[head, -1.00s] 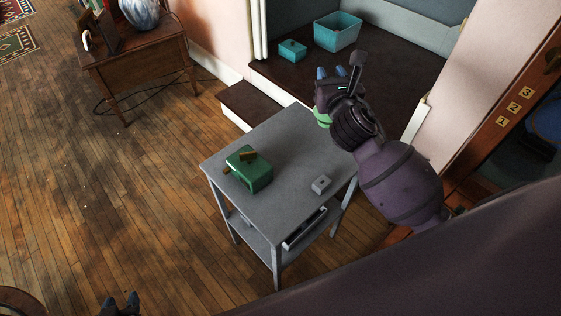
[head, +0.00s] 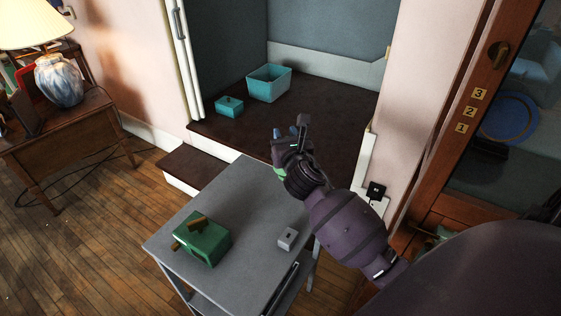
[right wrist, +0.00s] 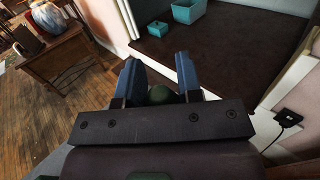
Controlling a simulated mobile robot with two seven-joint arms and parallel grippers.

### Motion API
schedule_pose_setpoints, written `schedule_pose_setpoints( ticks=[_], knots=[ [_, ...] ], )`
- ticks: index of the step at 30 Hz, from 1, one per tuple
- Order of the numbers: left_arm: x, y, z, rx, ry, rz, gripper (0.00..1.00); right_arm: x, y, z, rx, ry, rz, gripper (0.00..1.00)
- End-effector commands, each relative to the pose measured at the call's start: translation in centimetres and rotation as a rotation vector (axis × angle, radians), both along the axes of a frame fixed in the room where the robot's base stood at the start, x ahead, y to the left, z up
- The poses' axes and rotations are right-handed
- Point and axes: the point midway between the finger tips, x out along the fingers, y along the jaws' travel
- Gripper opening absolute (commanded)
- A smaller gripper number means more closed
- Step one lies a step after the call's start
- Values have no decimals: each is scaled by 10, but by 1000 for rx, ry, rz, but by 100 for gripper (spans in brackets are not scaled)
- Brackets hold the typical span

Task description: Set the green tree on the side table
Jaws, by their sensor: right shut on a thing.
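My right gripper (head: 285,134) is above the far right edge of the grey side table (head: 238,190). It is shut on the green tree (head: 280,173), and only a small pale green part shows below the gripper in the head view. In the right wrist view a rounded dark green top of the tree (right wrist: 160,94) shows between the two blue fingers (right wrist: 158,62). The rest of it is hidden by the gripper. I cannot tell how far it is above the tabletop. My left gripper is not in view.
A green box with brown parts (head: 205,243) and a small grey block (head: 288,238) stand on the side table. The tabletop's far part is clear. Behind are a dark step (head: 200,165) and an alcove with a teal bin (head: 269,84) and small teal box (head: 229,106).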

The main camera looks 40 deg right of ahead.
Motion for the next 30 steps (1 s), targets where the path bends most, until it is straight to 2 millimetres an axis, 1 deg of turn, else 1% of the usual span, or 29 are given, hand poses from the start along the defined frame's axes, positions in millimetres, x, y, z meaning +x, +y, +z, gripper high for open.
schedule_pose_setpoints(
  ticks=[1, 3, 11, 14, 18, 19, 21, 26, 30],
  knots=[
    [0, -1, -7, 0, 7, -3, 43, 0, 1, -17, 3, 9, 0, 0],
    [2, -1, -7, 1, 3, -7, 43, 0, 0, -25, 2, 7, 0, 0],
    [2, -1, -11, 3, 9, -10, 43, 0, 1, -36, 1, -1, 1, 0],
    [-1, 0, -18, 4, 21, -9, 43, 0, 1, -48, 2, 4, 0, 0],
    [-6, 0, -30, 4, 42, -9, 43, 0, 1, -72, 3, 9, 0, 0],
    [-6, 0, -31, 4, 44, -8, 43, 0, 1, -75, 1, 7, 0, 0],
    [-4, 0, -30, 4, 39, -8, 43, 0, 0, -78, 0, 4, 0, 0],
    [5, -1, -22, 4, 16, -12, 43, 0, 0, -74, 0, -1, 1, 0],
    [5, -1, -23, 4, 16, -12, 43, 0, 0, -75, -1, -1, 1, 0]
  ],
)
